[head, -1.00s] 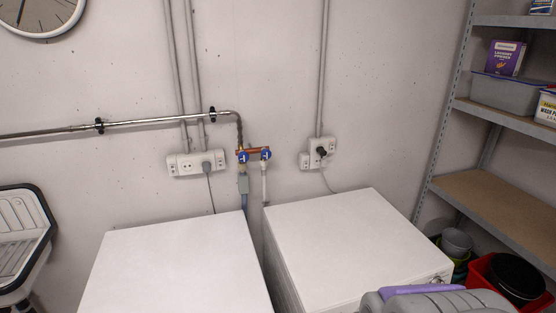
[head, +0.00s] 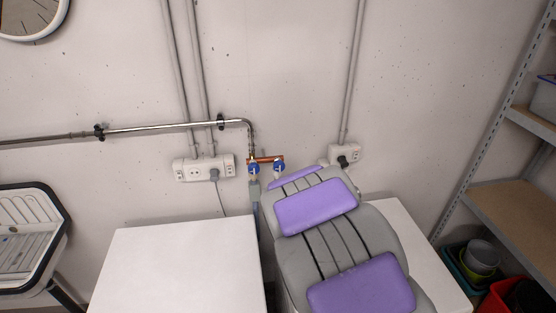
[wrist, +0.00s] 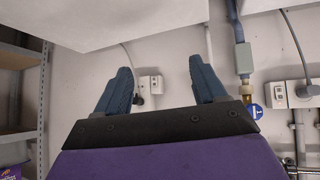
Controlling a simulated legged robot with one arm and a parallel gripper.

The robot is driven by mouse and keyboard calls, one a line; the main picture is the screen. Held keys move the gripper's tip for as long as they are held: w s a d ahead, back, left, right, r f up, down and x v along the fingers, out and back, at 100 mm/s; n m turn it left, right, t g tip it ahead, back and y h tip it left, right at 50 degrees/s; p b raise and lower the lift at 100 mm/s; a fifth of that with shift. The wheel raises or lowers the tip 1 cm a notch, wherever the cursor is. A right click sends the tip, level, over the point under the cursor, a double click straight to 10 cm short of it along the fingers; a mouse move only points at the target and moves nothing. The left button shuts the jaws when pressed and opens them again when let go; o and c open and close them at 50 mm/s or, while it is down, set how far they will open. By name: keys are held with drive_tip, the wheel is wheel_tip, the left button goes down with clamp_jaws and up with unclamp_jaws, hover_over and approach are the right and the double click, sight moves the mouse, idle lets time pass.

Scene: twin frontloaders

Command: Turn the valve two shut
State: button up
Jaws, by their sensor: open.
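Two blue valve handles sit on a copper pipe piece (head: 265,159) on the wall: the left valve (head: 254,169) and the right valve (head: 279,167). Which one is valve two is not marked legibly. My arm reaches toward them, and its end hides my fingers in the head view. The wrist view appears upside down. There my gripper (wrist: 160,75) is open, with nothing between its two fingers. The left valve (wrist: 254,111) shows to the right of the fingers. The right valve is hidden there, probably behind the right finger or gripper body.
Two white machines stand below the valves, the left one (head: 180,265) and the right one (head: 405,235) under my arm. Wall sockets (head: 203,169) and (head: 345,154) flank the valves. A grey hose fitting (head: 254,190) hangs below the left valve. Metal shelving (head: 515,205) stands at right.

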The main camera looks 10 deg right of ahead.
sight(280, 170)
drive_tip(key=w+a+r+n+t+y+p, duration=0.1)
drive_tip(key=w+a+r+n+t, duration=0.1)
drive_tip(key=w+t, duration=0.3)
drive_tip(key=w+a+r+n+t+y+p, duration=0.2)
drive_tip(key=w+a+t, duration=0.1)
drive_tip(key=w+t, duration=0.1)
drive_tip(key=shift+w+n+t, duration=0.4)
drive_tip(key=shift+w, duration=0.45)
drive_tip(key=b, duration=0.2)
drive_tip(key=shift+w+b, duration=0.2)
drive_tip(key=shift+b, duration=0.15)
drive_tip(key=b, duration=0.3)
drive_tip(key=shift+w, duration=0.1)
drive_tip(key=w, duration=0.9)
drive_tip(key=w+b, duration=0.1)
drive_tip(key=w, duration=0.4)
drive_tip(key=shift+w+r, duration=0.25)
